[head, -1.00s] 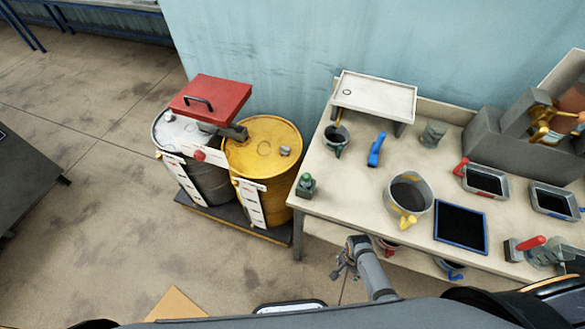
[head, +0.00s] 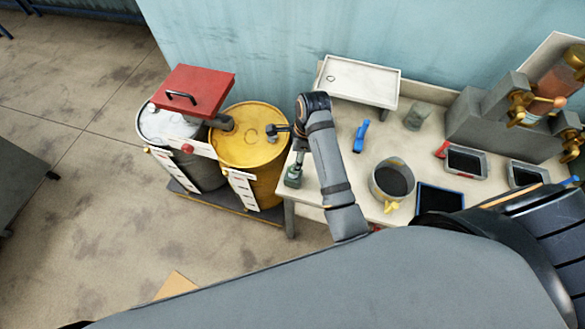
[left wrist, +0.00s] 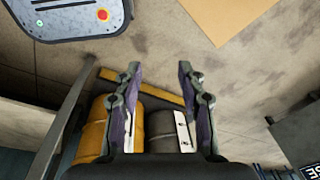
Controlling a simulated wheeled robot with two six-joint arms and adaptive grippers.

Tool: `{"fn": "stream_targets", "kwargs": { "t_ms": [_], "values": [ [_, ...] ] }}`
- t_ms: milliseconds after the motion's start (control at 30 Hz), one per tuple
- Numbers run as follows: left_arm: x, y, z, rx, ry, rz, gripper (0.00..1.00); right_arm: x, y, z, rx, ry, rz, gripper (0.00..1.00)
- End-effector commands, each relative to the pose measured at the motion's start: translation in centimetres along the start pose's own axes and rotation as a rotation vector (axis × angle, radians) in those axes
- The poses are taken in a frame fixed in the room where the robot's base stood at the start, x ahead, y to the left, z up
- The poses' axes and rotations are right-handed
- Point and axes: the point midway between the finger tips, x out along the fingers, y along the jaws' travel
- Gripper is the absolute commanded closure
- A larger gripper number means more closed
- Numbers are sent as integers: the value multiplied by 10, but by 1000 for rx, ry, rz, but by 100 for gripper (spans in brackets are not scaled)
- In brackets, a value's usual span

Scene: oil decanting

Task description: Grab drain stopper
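No drain stopper is clearly identifiable. The yellow drum (head: 243,128) stands beside the table; in the left wrist view it appears at the lower left (left wrist: 90,125). A small grey fitting on its top right is hard to separate from my gripper. My left gripper (head: 284,129) is raised near the right edge of that drum's top; contact cannot be judged. In the left wrist view its two fingers (left wrist: 159,68) are apart, with nothing visible between them. A dark grey drum (left wrist: 160,130) appears below and beyond the fingers. My right gripper is out of view.
Cardboard (left wrist: 230,20) lies on open floor.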

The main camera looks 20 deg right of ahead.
Motion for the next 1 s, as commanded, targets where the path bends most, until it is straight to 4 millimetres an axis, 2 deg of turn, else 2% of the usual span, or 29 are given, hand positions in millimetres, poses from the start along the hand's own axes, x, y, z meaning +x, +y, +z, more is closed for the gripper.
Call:
{"fn": "stream_targets", "kwargs": {
  "t_ms": [100,267,467,600,733,1000],
  "values": [
    [-1,0,14,1,-20,0,60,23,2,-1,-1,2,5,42],
    [-1,0,28,2,-41,0,60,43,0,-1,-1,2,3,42],
    [0,0,19,1,-29,0,60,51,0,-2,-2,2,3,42],
    [0,0,6,1,-9,-1,60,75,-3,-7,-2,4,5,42],
    [0,-1,6,1,-8,-1,60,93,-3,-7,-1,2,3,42],
    [0,-1,11,1,-16,-1,60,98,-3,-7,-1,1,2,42]
  ]
}}
